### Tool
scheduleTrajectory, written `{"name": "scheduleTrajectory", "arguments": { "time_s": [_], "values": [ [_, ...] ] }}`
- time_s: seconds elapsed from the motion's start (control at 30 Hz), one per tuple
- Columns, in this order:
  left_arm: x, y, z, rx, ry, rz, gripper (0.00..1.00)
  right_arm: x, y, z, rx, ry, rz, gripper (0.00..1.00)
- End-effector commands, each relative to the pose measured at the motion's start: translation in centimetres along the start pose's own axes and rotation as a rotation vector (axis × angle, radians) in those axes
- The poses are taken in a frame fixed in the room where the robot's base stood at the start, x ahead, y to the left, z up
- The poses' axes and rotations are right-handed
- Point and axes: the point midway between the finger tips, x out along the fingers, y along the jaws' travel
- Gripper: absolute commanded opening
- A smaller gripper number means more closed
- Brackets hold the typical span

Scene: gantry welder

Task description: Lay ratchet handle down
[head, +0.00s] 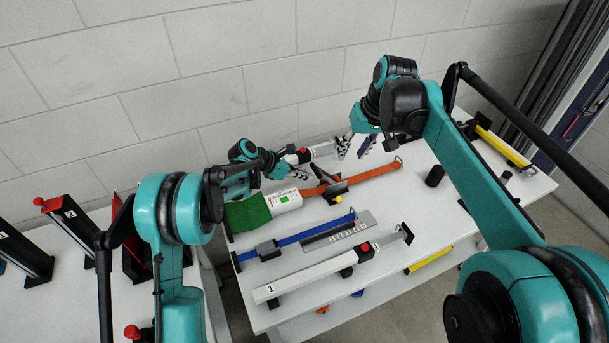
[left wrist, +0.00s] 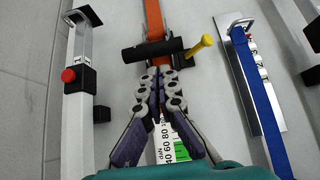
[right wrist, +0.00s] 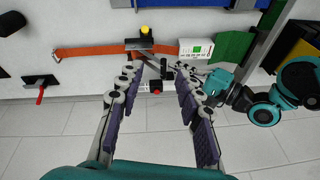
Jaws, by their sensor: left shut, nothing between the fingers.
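The orange strap (head: 375,173) runs across the table with a black ratchet (left wrist: 140,52) on it.
A white tension gauge (head: 286,201) and a green pad (head: 247,213) lie at the strap's left end. A black cylinder (head: 435,176) stands at the right.

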Motion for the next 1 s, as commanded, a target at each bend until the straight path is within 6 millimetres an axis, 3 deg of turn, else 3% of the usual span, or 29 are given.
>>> {"name": "scheduleTrajectory", "arguments": {
  "time_s": [0.27, 0.6, 0.8, 1.0],
  "values": [
    [0.0, 0.0, 0.0, 0.000, 0.000, 0.000, 0.00, -1.8, 0.1, 8.8, 0.046, 0.120, 0.076, 0.36],
    [0.0, 0.0, 0.0, 0.000, 0.000, 0.000, 0.00, 0.1, 0.8, 19.6, 0.091, 0.271, 0.155, 0.36],
    [0.0, 0.0, 0.0, 0.000, 0.000, 0.000, 0.00, 2.1, 1.2, 23.9, 0.107, 0.336, 0.184, 0.36],
    [0.0, 0.0, 0.1, 0.000, 0.003, 0.000, 0.00, 3.0, 1.4, 25.5, 0.113, 0.364, 0.196, 0.36]
  ]
}}
